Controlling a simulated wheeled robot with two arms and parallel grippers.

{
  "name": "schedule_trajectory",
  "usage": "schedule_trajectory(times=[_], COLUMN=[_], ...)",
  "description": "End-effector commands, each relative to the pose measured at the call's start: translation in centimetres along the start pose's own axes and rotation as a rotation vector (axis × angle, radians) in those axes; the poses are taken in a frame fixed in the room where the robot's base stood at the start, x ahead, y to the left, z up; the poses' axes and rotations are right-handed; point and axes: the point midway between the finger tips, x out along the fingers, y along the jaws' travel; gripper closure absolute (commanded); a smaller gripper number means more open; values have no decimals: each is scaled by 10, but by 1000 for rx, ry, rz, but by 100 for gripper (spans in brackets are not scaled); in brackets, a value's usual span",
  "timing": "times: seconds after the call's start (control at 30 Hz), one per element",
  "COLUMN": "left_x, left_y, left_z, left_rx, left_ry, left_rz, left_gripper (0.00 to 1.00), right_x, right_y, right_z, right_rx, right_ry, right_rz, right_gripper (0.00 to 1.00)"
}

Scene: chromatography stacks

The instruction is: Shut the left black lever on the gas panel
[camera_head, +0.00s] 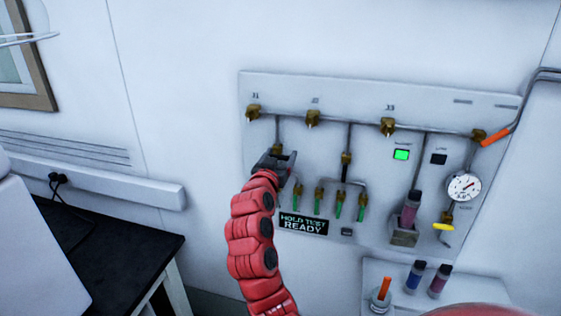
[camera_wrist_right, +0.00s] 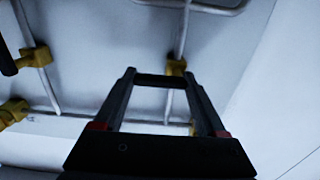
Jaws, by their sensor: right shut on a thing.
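The gas panel (camera_head: 310,92) is on the wall in the head view. My right gripper (camera_head: 280,158) is at its left pipe, just below a brass valve (camera_head: 277,149), which also shows in the wrist view (camera_wrist_right: 176,67). A dark bar (camera_wrist_right: 158,80), apparently the left black lever, spans between the fingertips of my right gripper (camera_wrist_right: 160,85). The jaws are shut on it. It looks crosswise to the pipe, but the fingers hide most of it, so its exact angle is unclear. A second black lever (camera_head: 347,159) is on the middle pipe. My left gripper is not in view.
A gauge (camera_head: 464,187) and a yellow handle (camera_head: 443,227) are farther right. A shelf (camera_head: 400,276) with vials is below; a black-topped table (camera_head: 120,240) is at left.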

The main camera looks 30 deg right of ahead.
Motion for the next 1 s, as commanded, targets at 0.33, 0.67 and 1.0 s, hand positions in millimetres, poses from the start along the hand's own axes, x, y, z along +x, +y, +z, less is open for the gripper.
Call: schedule_trajectory(times=[0.33,0.67,1.0], left_x=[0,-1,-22], left_y=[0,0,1], left_z=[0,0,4], left_rx=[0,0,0], left_ry=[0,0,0], left_rz=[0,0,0], left_gripper=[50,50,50], right_x=[0,-2,-64], right_y=[0,0,-2], right_z=[0,0,4], right_rx=[-6,-4,-1], right_ry=[-3,-1,3], right_rz=[0,-1,-7], right_gripper=[10,0,0])
